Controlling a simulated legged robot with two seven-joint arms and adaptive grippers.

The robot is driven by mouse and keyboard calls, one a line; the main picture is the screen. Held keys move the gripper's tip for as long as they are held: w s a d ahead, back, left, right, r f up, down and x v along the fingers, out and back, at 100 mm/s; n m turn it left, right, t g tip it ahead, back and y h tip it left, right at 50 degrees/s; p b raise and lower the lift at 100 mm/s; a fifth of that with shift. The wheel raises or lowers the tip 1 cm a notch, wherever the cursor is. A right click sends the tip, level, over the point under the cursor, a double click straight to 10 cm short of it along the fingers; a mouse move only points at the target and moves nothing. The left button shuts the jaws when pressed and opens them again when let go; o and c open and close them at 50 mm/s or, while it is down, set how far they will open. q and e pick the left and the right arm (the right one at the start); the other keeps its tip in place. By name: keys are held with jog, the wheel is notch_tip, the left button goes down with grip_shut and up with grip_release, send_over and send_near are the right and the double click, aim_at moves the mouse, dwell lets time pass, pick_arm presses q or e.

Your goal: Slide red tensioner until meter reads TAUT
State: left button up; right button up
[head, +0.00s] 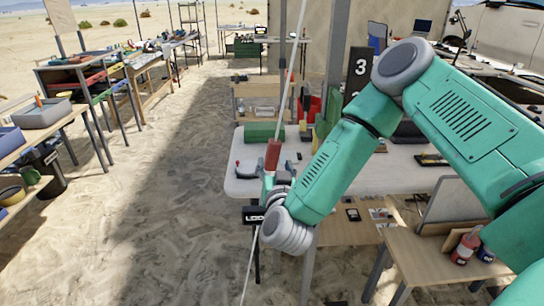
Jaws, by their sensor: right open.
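The red tensioner (273,153) sits on a pale, slanting line (291,84) that runs from the top of the view down to the sand. A dark meter (253,215) hangs beside the line below it; its visible letters read "LOO", and the rest is hidden by my right wrist. My right gripper (268,174) is open, with its dark fingers spread just below the tensioner, close to the line. I cannot tell whether it touches either one. My left gripper is not in view.
A white table (400,168) stands behind my right arm, with a green box (264,132) on it. Wooden side tables (345,250) stand at the lower right. Shelves and benches line the left. Open sand (150,210) lies between.

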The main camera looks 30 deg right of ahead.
jog(key=shift+v, duration=2.7)
jog(key=shift+d+f, duration=0.1)
